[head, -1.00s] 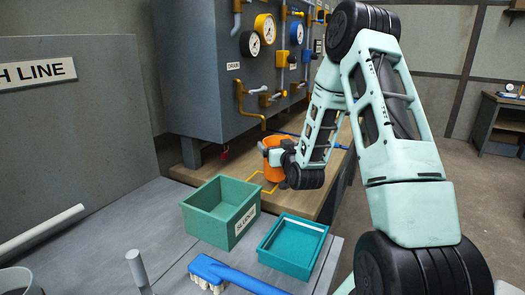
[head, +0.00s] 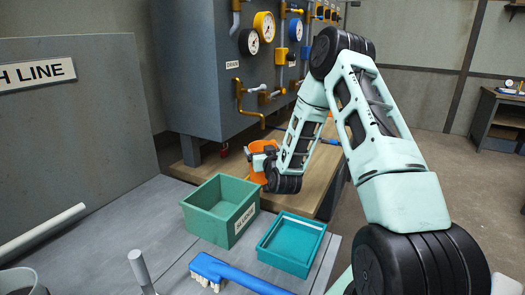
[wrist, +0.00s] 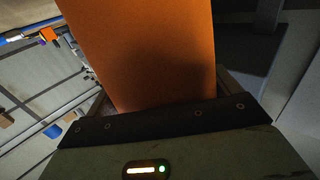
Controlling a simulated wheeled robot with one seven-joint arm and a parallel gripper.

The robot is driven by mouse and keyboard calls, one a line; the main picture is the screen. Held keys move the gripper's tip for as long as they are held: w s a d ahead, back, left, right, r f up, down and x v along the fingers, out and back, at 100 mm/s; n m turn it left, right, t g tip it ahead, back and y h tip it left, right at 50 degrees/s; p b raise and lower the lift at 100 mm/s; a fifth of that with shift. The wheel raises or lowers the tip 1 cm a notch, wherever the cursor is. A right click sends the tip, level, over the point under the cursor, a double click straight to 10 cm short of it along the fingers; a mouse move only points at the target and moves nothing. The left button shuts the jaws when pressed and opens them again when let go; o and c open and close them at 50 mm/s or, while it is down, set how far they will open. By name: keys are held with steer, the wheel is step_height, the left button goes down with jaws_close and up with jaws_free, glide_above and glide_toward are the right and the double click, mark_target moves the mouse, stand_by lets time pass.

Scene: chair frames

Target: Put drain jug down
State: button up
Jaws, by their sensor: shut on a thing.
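The orange drain jug (head: 257,174) is at the front of the wooden bench (head: 310,192), below the drain pipe (head: 252,122). My gripper (head: 262,160) is shut on the jug at its upper part, and my wrist hides its right side. In the wrist view the jug's orange wall (wrist: 150,50) fills the middle, just beyond the gripper's dark edge. I cannot tell whether the jug's base touches the bench.
A green labelled bin (head: 205,221) and a teal tray (head: 268,258) stand on the grey table in front. A blue brush (head: 235,275) lies nearby. The grey gauge cabinet (head: 195,70) rises behind the jug.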

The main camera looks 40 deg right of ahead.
steer(key=shift+f, duration=0.15)
steer(key=o, duration=0.8)
steer(key=shift+o, duration=0.2)
steer(key=b+v, duration=0.1)
steer(key=v, duration=0.6)
steer(key=shift+s+b, duration=0.25)
steer(key=shift+b, duration=0.1)
steer(key=shift+a, duration=0.15)
